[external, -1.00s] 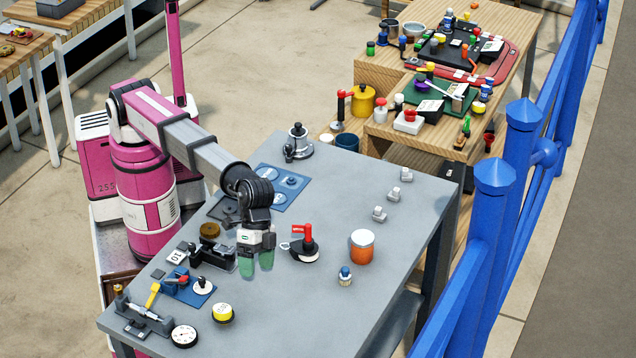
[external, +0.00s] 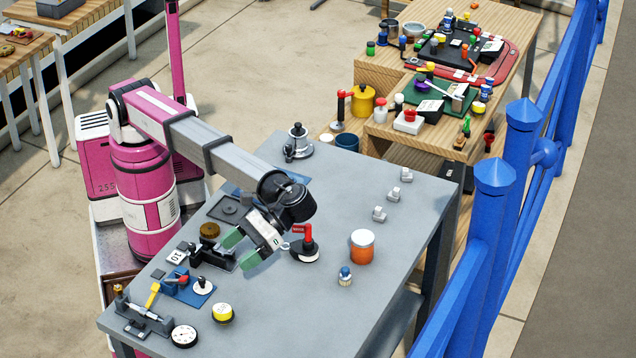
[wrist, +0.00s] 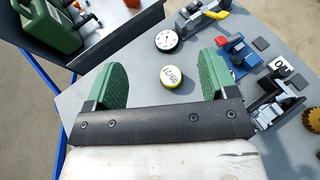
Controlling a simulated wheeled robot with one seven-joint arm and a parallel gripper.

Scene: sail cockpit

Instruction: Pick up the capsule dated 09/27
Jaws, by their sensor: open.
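The yellow capsule (external: 222,314) with a pale top stands on the grey table near its front edge. In the wrist view the capsule (wrist: 174,77) shows dark lettering on its pale top that looks like 09/27, turned over and small. My gripper (external: 240,250) has green finger pads and is open and empty. It is above the table and tilted, with its fingers pointing left and toward the front edge. In the wrist view the capsule appears between the two fingers, but beyond them and apart from them.
A white-faced dial (external: 184,336) stands left of the capsule. A blue block with a white knob (external: 202,286) is behind it. A red-handled tool (external: 306,243), an orange-and-white jar (external: 362,246) and a small blue-topped bottle (external: 345,276) stand to the right. Table around the capsule's right is clear.

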